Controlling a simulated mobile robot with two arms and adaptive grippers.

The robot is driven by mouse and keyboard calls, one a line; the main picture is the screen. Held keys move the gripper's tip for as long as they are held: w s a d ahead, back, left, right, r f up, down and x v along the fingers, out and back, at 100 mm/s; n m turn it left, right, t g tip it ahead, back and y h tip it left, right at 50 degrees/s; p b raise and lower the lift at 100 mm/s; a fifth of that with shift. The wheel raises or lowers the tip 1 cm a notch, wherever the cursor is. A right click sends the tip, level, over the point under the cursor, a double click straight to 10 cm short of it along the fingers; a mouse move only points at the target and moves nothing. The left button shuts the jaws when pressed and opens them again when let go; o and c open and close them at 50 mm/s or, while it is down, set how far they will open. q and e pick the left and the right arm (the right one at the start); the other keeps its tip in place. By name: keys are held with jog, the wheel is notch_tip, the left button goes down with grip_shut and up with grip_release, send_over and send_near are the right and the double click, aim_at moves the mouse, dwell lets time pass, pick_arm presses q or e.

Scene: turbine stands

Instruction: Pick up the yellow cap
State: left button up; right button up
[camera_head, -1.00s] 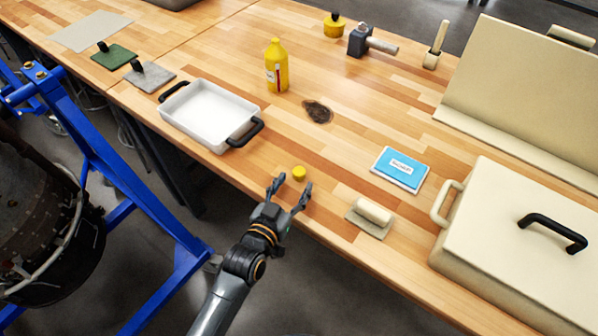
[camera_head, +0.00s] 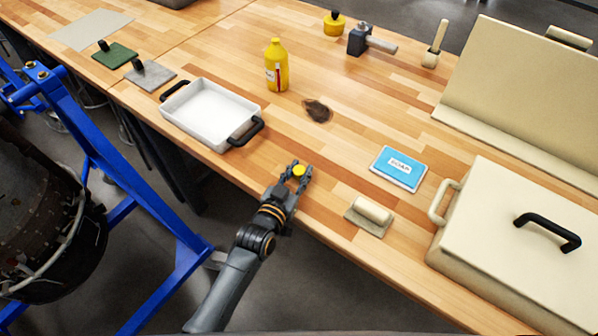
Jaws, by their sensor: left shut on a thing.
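The small round yellow cap (camera_head: 299,170) is near the front edge of the wooden table, in the middle of the head view. My left gripper (camera_head: 299,172) reaches in from below and is shut on the cap, one finger on each side of it. I cannot tell whether the cap still touches the table. My right gripper is not in view.
A white tray (camera_head: 187,132) with black handles stands to the left. A large beige box (camera_head: 520,235) fills the right.

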aim_at(299, 170)
pick_arm(q)
jog(key=shift+r, duration=0.4)
notch_tip(299, 170, up, 2)
jog(key=shift+r, duration=0.2)
jog(key=s+a+r+b, duration=0.2)
jog(key=s+a+r, duration=0.3)
jog(key=s+r, duration=0.4)
jog(key=shift+s+r, duration=0.4)
jog(key=shift+s, duration=1.6)
jog(key=shift+a, duration=0.1)
grip_shut()
